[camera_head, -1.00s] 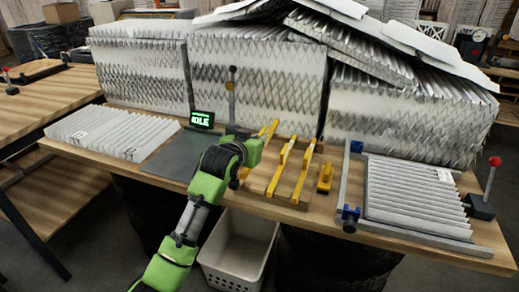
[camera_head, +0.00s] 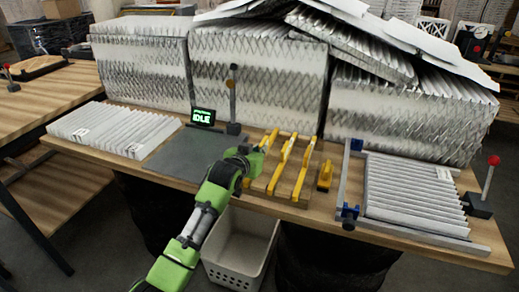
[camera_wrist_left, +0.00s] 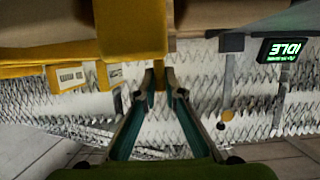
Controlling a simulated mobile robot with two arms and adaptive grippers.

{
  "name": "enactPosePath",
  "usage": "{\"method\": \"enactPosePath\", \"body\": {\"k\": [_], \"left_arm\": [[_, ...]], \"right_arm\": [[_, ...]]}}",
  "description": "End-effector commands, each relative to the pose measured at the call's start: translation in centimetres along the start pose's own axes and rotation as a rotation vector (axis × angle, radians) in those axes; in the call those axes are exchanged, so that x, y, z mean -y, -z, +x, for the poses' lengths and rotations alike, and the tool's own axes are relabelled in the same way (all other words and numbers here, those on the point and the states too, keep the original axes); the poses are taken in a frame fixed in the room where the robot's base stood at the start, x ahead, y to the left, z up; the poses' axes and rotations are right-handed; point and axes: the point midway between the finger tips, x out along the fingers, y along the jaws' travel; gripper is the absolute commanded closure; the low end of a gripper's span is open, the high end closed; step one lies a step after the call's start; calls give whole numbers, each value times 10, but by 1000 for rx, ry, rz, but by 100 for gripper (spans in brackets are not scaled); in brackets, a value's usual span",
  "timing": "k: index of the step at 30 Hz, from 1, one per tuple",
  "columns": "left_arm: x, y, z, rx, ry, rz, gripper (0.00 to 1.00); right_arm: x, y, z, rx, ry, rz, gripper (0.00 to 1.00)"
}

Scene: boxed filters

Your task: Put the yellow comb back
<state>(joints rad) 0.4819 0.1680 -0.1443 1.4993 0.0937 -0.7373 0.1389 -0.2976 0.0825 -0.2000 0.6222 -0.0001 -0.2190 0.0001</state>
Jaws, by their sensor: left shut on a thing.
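Several yellow combs lie on a wooden rack (camera_head: 257,187) at the middle of the table. The leftmost yellow comb (camera_head: 269,141) is at my left gripper (camera_head: 254,157), which is shut on it at the rack's left side. The arm hides much of this comb, and I cannot tell whether it is fully seated. Two other yellow combs, a middle one (camera_head: 281,164) and a right one (camera_head: 303,172), lie alongside. In the left wrist view the fingers (camera_wrist_left: 159,70) converge beside a large yellow bar (camera_wrist_left: 130,30). My right gripper is not in view.
A small yellow block (camera_head: 325,175) stands right of the rack. Pleated filters lie at both table ends, with tall filter stacks behind. A white bin (camera_head: 238,255) stands below the front edge.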

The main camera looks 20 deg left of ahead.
Motion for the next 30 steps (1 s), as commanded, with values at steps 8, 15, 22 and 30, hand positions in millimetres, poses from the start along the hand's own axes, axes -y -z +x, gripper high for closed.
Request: {"method": "enactPosePath", "body": {"k": [8, 15, 22, 30], "left_arm": [[0, -5, 2, 1, 0, 0, 74], [0, -4, 1, 1, 0, 0, 74], [0, 4, -6, 1, 0, 0, 74], [0, 4, -53, -2, 1, 1, 74]], "right_arm": [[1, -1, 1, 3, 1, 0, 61], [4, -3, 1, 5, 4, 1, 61], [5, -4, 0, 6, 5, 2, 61], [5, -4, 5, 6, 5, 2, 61]]}}
